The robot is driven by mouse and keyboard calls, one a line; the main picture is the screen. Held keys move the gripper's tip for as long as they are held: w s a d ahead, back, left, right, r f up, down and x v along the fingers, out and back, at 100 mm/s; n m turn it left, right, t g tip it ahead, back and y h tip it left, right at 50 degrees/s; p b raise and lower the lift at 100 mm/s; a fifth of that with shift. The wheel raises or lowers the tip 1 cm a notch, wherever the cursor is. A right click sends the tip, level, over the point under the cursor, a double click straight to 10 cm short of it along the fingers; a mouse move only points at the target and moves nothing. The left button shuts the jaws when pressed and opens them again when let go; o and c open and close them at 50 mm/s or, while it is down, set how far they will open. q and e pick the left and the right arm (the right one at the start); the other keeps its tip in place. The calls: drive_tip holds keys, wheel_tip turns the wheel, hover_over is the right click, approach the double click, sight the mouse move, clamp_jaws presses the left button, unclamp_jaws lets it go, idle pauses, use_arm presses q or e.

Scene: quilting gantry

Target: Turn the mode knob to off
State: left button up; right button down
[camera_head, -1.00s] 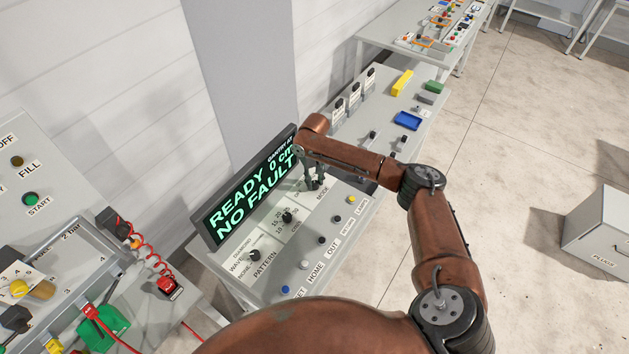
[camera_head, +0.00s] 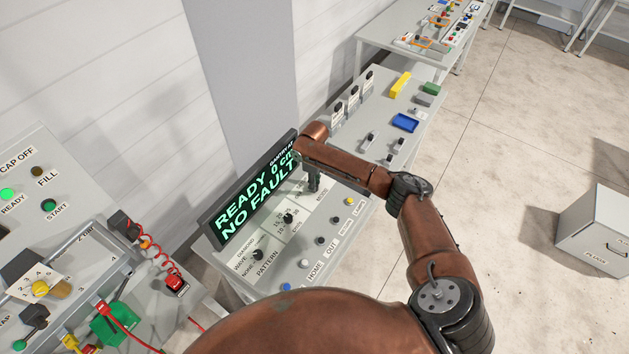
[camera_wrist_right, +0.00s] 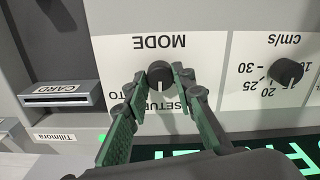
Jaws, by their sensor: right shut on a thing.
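The mode knob (camera_wrist_right: 159,74) is a small round dark knob on the white panel, below the upside-down word MODE in the right wrist view. SETUP is partly readable by it and the end of another label shows to its left; the rest is hidden by the fingers. Its pointer seems to face SETUP, but I cannot be sure. My right gripper (camera_wrist_right: 160,80) is shut on the knob, one fingertip on each side. In the head view my right gripper (camera_head: 313,182) reaches down to the panel and hides the knob. My left gripper is not in view.
The display (camera_head: 254,190) reads READY, 0 cm, NO FAULT and stands close behind the gripper. A speed knob (camera_wrist_right: 286,72) sits beside the mode knob, and a pattern knob (camera_head: 257,255) further left. Several buttons line the front edge. A card slot (camera_wrist_right: 62,95) is nearby.

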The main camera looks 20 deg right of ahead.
drive_tip(key=n+p, duration=0.1)
drive_tip(key=n, duration=0.3)
drive_tip(key=shift+n, duration=0.3)
drive_tip(key=n, duration=0.4)
drive_tip(key=shift+a+n, duration=0.1)
drive_tip(key=shift+n, duration=0.3)
drive_tip(key=shift+f, duration=0.1)
drive_tip(key=c, duration=1.6)
unclamp_jaws()
drive_tip(key=shift+r, duration=0.25)
wheel_tip(320, 180, up, 12)
drive_tip(key=shift+f, duration=0.2)
